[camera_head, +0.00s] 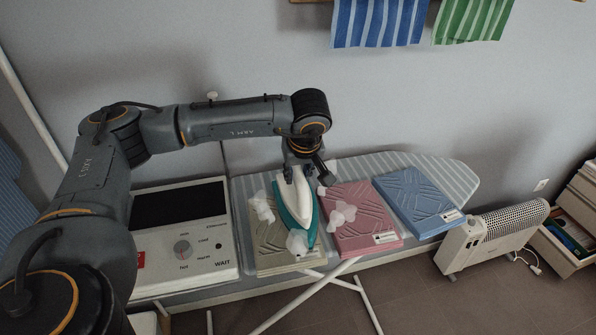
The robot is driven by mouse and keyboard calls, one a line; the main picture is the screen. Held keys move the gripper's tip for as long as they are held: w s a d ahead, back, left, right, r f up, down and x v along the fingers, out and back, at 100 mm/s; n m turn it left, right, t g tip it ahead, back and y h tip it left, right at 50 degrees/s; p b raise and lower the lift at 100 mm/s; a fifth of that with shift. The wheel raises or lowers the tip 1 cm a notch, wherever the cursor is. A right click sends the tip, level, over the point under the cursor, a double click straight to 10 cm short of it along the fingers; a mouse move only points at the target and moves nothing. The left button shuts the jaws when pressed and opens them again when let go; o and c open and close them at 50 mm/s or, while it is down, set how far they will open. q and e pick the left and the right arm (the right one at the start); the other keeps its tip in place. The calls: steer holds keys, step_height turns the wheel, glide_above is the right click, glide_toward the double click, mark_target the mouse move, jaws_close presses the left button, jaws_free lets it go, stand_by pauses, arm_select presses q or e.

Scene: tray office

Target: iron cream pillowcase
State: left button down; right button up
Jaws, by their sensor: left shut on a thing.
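The cream pillowcase (271,258) lies folded and creased on the striped ironing board (448,175), left of a pink folded one. A white and teal iron (297,203) is over the right part of the cream pillowcase and hides some of it. I cannot tell whether its plate touches the cloth. My left gripper (300,166) is shut on the iron from above; its fingertips are partly hidden. White puffs like steam sit beside the iron (262,207) and at its near end (297,242). My right gripper is not in view.
A pink folded cloth (365,238) with a white puff over it and a blue one (418,200) lie to the right. A panel (215,265) with a dial and the word WAIT stands left. A heater (492,235) and shelf (575,225) stand right. Striped cloths (378,22) hang above.

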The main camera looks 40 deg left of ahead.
arm_select(q)
steer(key=shift+f, duration=0.5)
steer(key=shift+f+b, duration=0.35)
steer(key=shift+b, duration=0.2)
stand_by(0.4)
steer(key=shift+s+f, duration=0.15)
steer(key=shift+f, duration=0.1)
stand_by(1.4)
steer(key=shift+r+p, duration=0.75)
steer(key=shift+r, duration=0.6)
steer(key=shift+r+p, duration=1.25)
steer(key=shift+r, duration=1.15)
